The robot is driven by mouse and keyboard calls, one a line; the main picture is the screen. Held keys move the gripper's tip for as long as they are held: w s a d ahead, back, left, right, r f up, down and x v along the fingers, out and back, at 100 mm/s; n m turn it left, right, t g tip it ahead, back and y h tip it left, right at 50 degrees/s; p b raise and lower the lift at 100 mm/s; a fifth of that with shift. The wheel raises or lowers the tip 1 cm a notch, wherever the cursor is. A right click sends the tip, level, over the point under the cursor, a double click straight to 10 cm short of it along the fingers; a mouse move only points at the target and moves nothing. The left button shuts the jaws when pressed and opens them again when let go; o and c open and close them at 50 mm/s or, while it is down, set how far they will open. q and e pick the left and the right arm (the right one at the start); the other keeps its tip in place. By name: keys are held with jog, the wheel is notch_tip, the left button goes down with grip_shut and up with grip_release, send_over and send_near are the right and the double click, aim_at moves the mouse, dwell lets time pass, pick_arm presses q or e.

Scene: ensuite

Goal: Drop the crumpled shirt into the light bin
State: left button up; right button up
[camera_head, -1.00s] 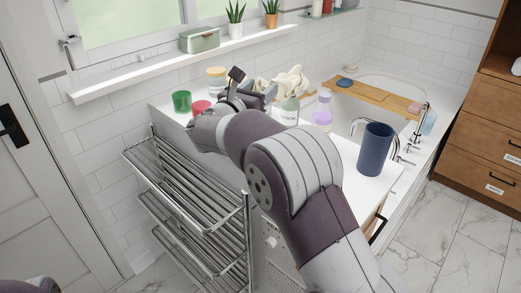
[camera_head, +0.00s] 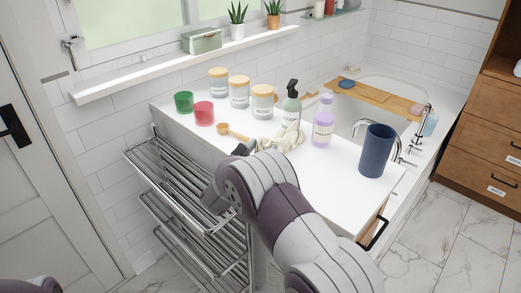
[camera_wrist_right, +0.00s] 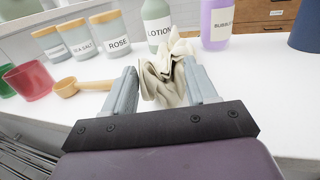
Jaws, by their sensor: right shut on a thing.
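A crumpled cream shirt (camera_head: 290,139) hangs in my right gripper (camera_head: 264,146), over the white counter in front of the lotion bottle. In the right wrist view the shirt (camera_wrist_right: 165,88) is bunched between the two grey fingers of the right gripper (camera_wrist_right: 160,84), which are shut on it. I cannot tell whether its lower folds touch the counter. No light bin shows in either view. My left gripper is not in view.
On the counter (camera_head: 325,183) stand several labelled jars (camera_head: 239,93), a lotion bottle (camera_head: 291,108), a purple bottle (camera_head: 323,122), a blue cup (camera_head: 376,151), green and red cups and a wooden scoop (camera_head: 233,132). A metal rack (camera_head: 185,185) stands at the counter's left.

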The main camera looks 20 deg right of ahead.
jog(key=o, duration=1.2)
jog(key=shift+c, duration=0.2)
